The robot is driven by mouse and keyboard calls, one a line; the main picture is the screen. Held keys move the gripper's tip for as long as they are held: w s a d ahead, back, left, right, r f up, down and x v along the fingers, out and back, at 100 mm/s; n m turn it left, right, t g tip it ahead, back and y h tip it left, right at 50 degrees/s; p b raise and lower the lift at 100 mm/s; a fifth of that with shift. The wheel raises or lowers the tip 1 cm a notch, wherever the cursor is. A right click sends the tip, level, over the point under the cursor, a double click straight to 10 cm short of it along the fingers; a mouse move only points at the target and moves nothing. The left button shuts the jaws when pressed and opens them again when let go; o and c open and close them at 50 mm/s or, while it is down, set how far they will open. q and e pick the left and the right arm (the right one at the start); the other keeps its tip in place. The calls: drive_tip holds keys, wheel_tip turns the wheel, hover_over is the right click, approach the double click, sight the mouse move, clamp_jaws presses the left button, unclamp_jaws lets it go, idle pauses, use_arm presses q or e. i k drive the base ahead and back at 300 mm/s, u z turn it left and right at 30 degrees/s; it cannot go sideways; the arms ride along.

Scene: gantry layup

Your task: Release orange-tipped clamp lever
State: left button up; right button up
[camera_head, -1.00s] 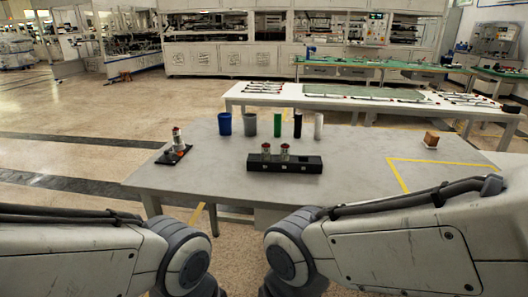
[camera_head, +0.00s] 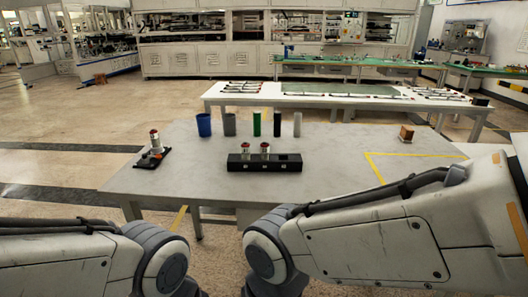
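A small black fixture plate (camera_head: 141,163) lies at the left end of the grey-white table. Neither gripper is in view.
The table (camera_head: 330,175) carries a black block (camera_head: 286,167) with two red-topped cylinders. Behind it stand a blue cup (camera_head: 204,125), a grey cup (camera_head: 229,125) and green, black and white cylinders. A small brown block (camera_head: 406,133) sits right, near yellow tape. The table's front middle is clear.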

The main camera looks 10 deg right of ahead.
sight(158, 156)
drive_tip(key=u, duration=0.9)
drive_tip(key=i, duration=1.1)
drive_tip(key=z, duration=1.35)
